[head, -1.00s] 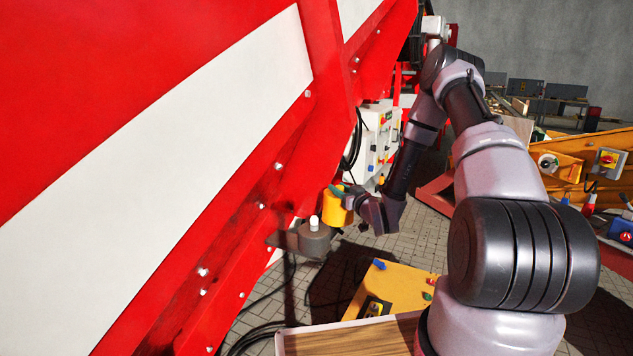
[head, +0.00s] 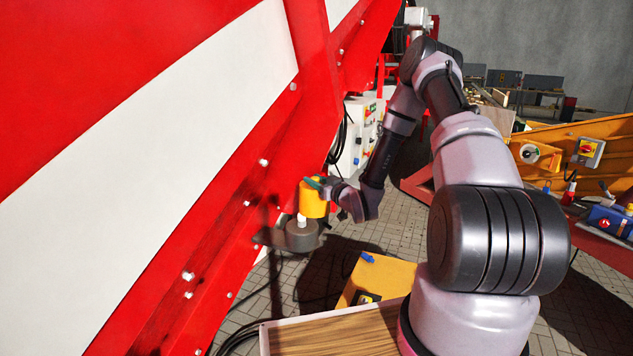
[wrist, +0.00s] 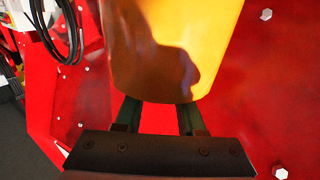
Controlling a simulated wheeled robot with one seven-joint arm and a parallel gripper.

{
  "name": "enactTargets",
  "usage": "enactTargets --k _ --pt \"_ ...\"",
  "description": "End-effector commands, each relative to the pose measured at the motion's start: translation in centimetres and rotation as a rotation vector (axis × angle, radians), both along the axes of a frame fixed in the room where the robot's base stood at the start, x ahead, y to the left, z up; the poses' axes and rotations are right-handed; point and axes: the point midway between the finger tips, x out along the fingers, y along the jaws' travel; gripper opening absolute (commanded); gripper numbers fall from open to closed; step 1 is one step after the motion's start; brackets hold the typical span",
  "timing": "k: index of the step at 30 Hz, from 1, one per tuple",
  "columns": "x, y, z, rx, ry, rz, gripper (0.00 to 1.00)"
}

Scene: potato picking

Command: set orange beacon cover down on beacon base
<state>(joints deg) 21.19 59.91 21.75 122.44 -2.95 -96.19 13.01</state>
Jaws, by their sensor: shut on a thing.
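The orange beacon cover (head: 313,200) is in my gripper (head: 321,185), above the beacon base (head: 301,236) in the head view. The base is a dark grey round block with a white bulb (head: 302,218) standing on it, on a bracket by the red machine. The cover's lower edge appears close to the bulb's top; I cannot tell whether it surrounds it. In the wrist view the cover (wrist: 170,50) fills the upper middle, and my gripper's fingers (wrist: 158,112) are shut on it. The base is hidden in that view.
The red and white machine wall (head: 150,130) rises close on the left, with bolts along it. A grey control box (head: 360,130) with cables is behind my gripper. A yellow box (head: 380,276) and a wooden-topped surface (head: 335,335) are below, nearer me.

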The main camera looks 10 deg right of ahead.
Motion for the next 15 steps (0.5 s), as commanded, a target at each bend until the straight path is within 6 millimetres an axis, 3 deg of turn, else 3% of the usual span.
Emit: enactTargets --k 15 --pt "2.1 3.0 0.0 0.0 0.0 0.0 0.0"
